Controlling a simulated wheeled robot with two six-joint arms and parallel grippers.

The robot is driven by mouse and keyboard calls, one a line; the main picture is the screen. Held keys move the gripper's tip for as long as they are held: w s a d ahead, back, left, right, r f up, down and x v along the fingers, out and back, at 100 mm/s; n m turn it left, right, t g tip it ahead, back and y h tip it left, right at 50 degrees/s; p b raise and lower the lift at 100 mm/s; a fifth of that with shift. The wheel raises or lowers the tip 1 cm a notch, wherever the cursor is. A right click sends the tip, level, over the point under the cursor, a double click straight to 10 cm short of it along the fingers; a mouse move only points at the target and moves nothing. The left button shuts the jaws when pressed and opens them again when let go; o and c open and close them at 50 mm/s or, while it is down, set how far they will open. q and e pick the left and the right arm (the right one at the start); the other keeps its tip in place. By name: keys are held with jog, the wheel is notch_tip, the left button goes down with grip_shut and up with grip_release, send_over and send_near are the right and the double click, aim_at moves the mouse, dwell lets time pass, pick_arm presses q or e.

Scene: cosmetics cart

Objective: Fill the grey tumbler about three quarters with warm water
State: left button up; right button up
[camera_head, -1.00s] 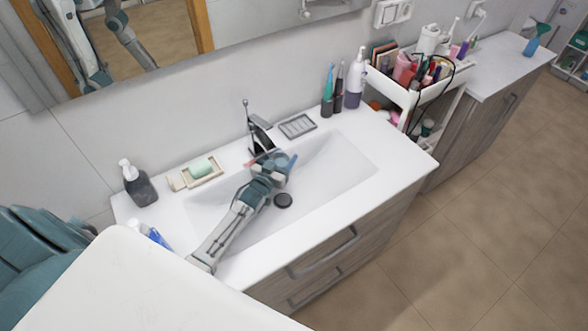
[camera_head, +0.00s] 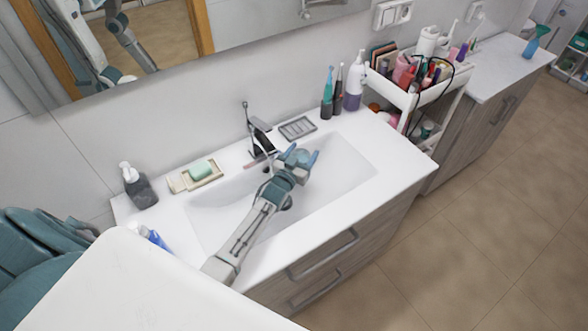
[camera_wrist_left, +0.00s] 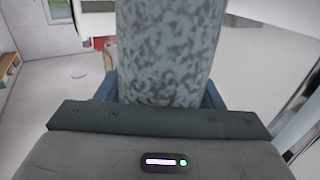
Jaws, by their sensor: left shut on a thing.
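My left gripper (camera_head: 300,158) is over the right half of the white sink basin (camera_head: 345,175), right of the faucet. It is shut on the grey tumbler (camera_head: 301,155), of which only a little shows between the fingers in the head view. In the left wrist view the tumbler (camera_wrist_left: 170,50) is a speckled grey cylinder close in front of the camera. Its inside and water level are hidden. The dark and chrome faucet (camera_head: 262,138) stands at the basin's back edge; I cannot make out running water. My right gripper is not in view.
A soap dish (camera_head: 205,177) with green soap and a dark pump bottle (camera_head: 138,187) stand left of the faucet. A grey ribbed dish (camera_head: 298,128), toothbrushes (camera_head: 327,100) and a lotion bottle (camera_head: 354,88) stand right. A filled white cart (camera_head: 405,101) is beyond the counter.

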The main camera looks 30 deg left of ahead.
pick_arm(q)
jog(key=shift+w+d+r, duration=0.1)
jog(key=shift+d+r, duration=0.65)
jog(key=shift+r, duration=0.15)
jog(key=shift+d+r, duration=0.7)
jog(key=shift+r, duration=0.2)
